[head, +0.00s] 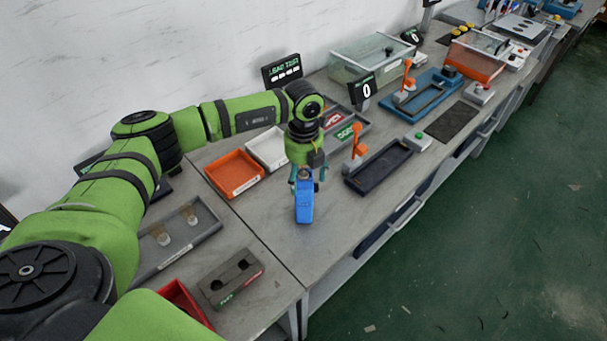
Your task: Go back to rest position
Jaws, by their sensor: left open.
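My left arm reaches in from the left, and its green wrist hangs over the grey workbench (342,210). My left gripper (307,183) points down, with its teal fingers apart. A blue upright block-like object (304,206) shows directly below and between the fingers. I cannot tell whether the fingers touch it, and the wrist partly hides its top. My right gripper is not in view.
An orange tray (234,185) and a white tray (265,158) lie behind-left of the gripper. A dark tray (378,180) with an orange lever is to the right. A grey block with holes (231,291) sits at front left.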

